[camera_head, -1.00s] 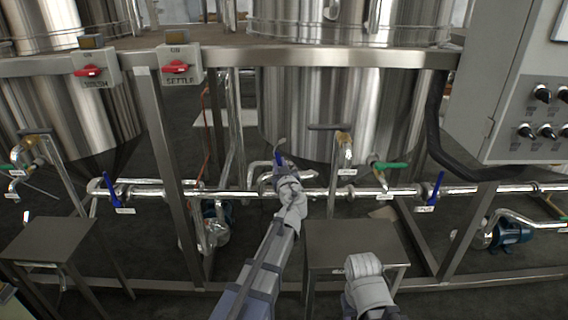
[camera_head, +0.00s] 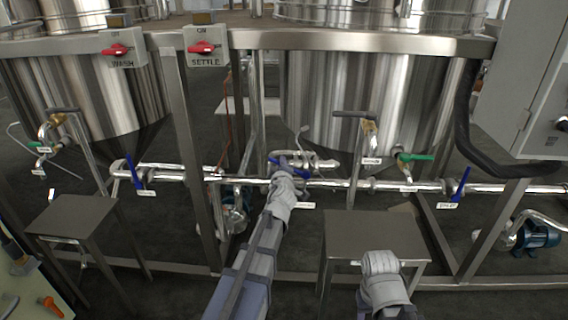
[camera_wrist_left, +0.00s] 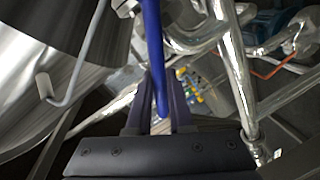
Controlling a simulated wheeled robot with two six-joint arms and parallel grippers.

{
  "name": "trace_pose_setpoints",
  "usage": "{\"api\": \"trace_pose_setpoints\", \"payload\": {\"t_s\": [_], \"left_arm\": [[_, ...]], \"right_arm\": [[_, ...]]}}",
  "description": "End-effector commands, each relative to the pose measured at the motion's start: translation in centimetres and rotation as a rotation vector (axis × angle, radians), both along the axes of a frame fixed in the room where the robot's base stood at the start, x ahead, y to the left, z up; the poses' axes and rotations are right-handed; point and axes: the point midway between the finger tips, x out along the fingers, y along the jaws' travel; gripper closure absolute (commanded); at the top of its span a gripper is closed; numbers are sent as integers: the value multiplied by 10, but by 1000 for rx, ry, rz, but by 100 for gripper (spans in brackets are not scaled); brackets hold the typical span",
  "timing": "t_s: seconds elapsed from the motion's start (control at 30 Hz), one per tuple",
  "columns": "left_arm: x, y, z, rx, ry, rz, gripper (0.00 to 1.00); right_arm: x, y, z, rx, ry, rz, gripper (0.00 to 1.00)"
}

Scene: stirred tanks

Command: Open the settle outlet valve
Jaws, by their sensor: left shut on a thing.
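A blue valve handle (camera_head: 308,173) sits on the steel pipe below the middle tank, in the centre of the head view. It lies close to level, along the pipe. My left gripper (camera_head: 284,172) is at this handle. In the left wrist view the long blue handle (camera_wrist_left: 153,40) runs between the two dark fingers of my left gripper (camera_wrist_left: 158,98), which is shut on it. The small white label (camera_head: 305,205) below is too small to read. A pale grey part of my right arm shows at the bottom; its fingers are hidden.
Other blue handles stand at left (camera_head: 134,173) and right (camera_head: 461,184) on the same pipe. A green handle (camera_head: 415,157) is near the middle tank. Small steel tables (camera_head: 375,235) stand in front of the pipe. A red SETTLE switch (camera_head: 204,47) is on the upper beam.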

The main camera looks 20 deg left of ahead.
Motion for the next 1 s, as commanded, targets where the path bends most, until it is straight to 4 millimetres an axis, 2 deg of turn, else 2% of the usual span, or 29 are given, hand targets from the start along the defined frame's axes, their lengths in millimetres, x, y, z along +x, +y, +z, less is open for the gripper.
{"api": "trace_pose_setpoints", "payload": {"t_s": [0.37, 0.93, 0.97, 1.0], "left_arm": [[-1, 0, -13, -144, -39, 0, 100], [0, 0, -14, -168, -46, 0, 100], [0, 0, -14, -167, -46, 0, 78], [0, 0, -14, -167, -46, 0, 74]], "right_arm": [[0, 0, -10, 0, -1, 0, 50], [0, 0, -11, 0, -1, 0, 50], [0, 0, -11, 0, -1, 0, 50], [0, 0, -11, 0, -1, 0, 50]]}}
